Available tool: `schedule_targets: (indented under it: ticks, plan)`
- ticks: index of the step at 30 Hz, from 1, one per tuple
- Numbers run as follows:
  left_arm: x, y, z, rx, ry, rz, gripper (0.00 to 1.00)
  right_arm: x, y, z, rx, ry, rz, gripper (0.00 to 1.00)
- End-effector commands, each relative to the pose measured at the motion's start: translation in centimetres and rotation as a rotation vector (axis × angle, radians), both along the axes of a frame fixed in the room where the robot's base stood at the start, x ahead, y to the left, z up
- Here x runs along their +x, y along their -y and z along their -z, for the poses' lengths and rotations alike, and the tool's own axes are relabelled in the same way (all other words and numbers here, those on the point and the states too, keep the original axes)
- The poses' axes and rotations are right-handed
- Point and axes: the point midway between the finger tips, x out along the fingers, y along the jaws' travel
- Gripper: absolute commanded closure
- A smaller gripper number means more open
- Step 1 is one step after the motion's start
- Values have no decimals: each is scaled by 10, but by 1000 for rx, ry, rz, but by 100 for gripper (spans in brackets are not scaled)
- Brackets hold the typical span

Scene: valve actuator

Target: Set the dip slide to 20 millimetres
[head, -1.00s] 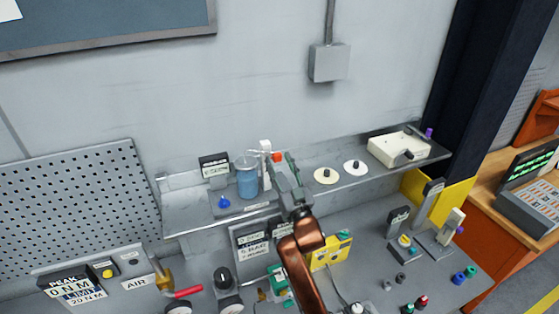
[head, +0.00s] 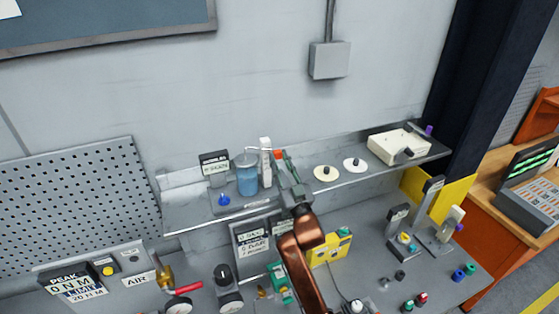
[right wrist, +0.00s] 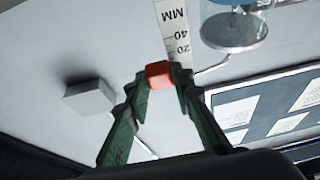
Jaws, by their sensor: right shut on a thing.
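The dip slide's orange-red block (head: 279,154) is beside the upright white scale (head: 265,157) on the back shelf. My right gripper (head: 282,164) is shut on this block. In the right wrist view the block (right wrist: 158,74) sits between the green fingertips (right wrist: 160,88). There the scale (right wrist: 174,22) shows MM, 40 and 20. The block is close to the 20 end, but the exact reading cannot be told. A glass beaker of blue liquid (head: 247,180) stands left of the scale. My left gripper is out of view.
A small display (head: 214,165) and a blue knob (head: 224,200) are left of the beaker. Two pale discs (head: 325,174) and a cream box (head: 399,147) lie right along the shelf (head: 185,215). The bench below is crowded with gauges and fittings.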

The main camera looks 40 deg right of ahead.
Motion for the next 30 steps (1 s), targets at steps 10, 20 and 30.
schedule_targets:
  ticks: [10,20,30]
  plan:
    - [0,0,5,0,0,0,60,0,0,13,2,-1,1,100]
    - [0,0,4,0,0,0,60,0,0,12,1,0,0,72]
    - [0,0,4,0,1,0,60,0,0,12,0,0,0,61]
